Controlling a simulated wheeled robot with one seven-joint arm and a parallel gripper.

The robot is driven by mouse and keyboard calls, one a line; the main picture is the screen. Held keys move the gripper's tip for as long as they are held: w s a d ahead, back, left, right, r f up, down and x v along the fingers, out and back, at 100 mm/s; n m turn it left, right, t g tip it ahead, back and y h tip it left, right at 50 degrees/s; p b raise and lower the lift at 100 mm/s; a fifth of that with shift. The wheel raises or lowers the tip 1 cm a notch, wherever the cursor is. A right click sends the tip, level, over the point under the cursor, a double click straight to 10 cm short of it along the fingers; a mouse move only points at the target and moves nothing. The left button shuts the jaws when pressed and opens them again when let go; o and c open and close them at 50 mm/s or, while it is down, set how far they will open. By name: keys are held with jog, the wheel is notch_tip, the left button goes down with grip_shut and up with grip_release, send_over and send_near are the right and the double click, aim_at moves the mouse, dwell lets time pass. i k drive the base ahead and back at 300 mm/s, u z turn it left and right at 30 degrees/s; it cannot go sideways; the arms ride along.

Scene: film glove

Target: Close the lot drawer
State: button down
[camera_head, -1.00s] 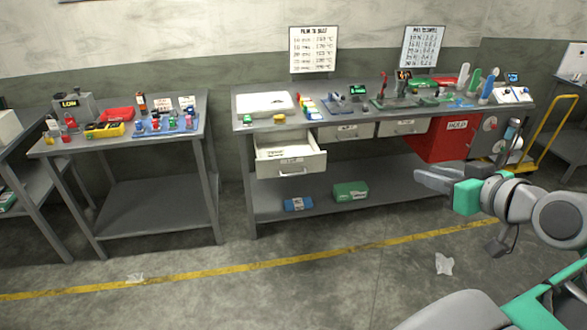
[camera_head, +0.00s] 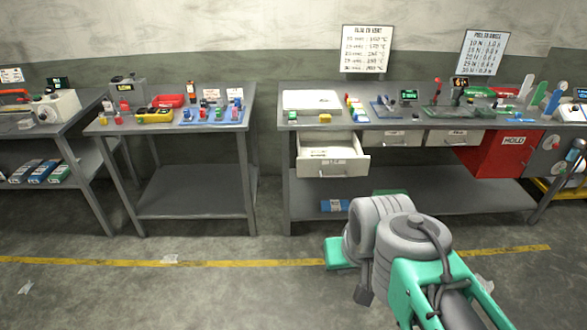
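The lot drawer (camera_head: 333,168) is a pale drawer under the left end of the long grey workbench. It is pulled out, with its front panel and handle facing me and its inside showing. My gripper (camera_head: 340,253) shows only as a teal part at the end of my arm, lower and nearer to me than the drawer. Its fingers cannot be made out, so I cannot tell if they are open or shut. The gripper appears apart from the drawer.
Two shut drawers (camera_head: 390,138) and a red HOLD bin (camera_head: 503,150) are right of the open one. A blue box (camera_head: 335,205) is on the lower shelf. A smaller table (camera_head: 180,122) stands left. Clear floor with a yellow line (camera_head: 230,263) lies before the bench.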

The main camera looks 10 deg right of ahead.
aim_at(345, 158)
jog(key=u, duration=0.75)
jog(key=i, duration=0.75)
jog(key=u, duration=0.5)
jog(key=i, duration=0.95)
jog(key=z, duration=0.95)
jog(key=i, duration=0.45)
jog(key=z, duration=0.5)
